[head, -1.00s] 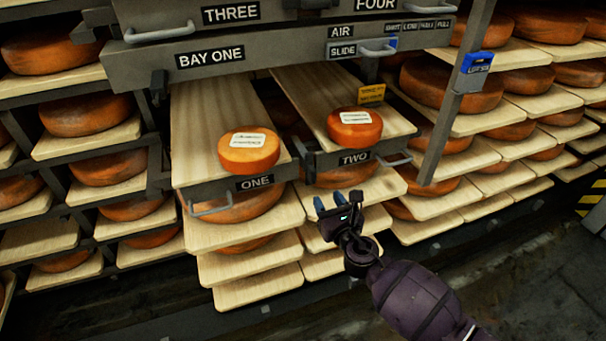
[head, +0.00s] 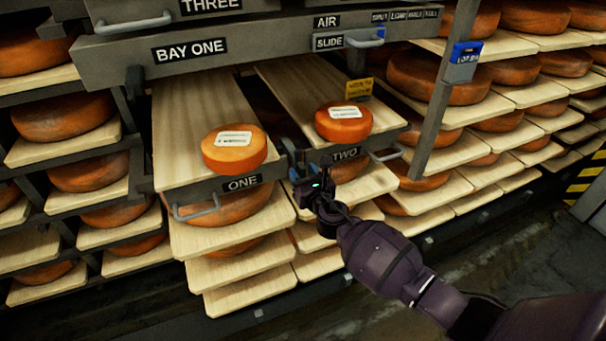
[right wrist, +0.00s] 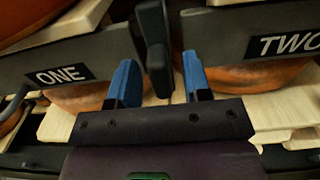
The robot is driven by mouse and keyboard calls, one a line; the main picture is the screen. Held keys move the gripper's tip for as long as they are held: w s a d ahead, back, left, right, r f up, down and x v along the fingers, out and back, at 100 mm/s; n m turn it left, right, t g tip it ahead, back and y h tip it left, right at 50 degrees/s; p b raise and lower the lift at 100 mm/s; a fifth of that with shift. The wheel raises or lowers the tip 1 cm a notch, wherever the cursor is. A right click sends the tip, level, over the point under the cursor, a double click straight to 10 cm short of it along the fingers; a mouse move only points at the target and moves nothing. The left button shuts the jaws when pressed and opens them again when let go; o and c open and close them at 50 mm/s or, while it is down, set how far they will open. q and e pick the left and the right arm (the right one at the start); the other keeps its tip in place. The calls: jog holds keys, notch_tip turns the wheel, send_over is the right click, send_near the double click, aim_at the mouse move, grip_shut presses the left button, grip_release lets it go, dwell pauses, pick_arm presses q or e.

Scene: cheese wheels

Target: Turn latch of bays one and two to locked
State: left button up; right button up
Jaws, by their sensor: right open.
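Two pulled-out boards carry the labels ONE (head: 242,184) and TWO (head: 346,154), each with an orange cheese wheel on top. A dark upright latch lever (right wrist: 156,55) stands in the gap between the two board fronts in the right wrist view. In the head view it is small and partly hidden behind my gripper. My right gripper (right wrist: 160,82) is open, with one blue finger on each side of the lever's lower end. I cannot tell whether they touch it. In the head view this gripper (head: 304,178) is at the gap between the boards. My left gripper is out of view.
The BAY ONE beam (head: 189,50) runs above the boards. Wire handles stick out at the front of board ONE (head: 196,210) and board TWO (head: 387,154). A blue-topped box (head: 463,62) is on the right post. Open floor lies at the lower right.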

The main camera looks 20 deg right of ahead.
jog(key=shift+c, duration=0.3)
grip_shut()
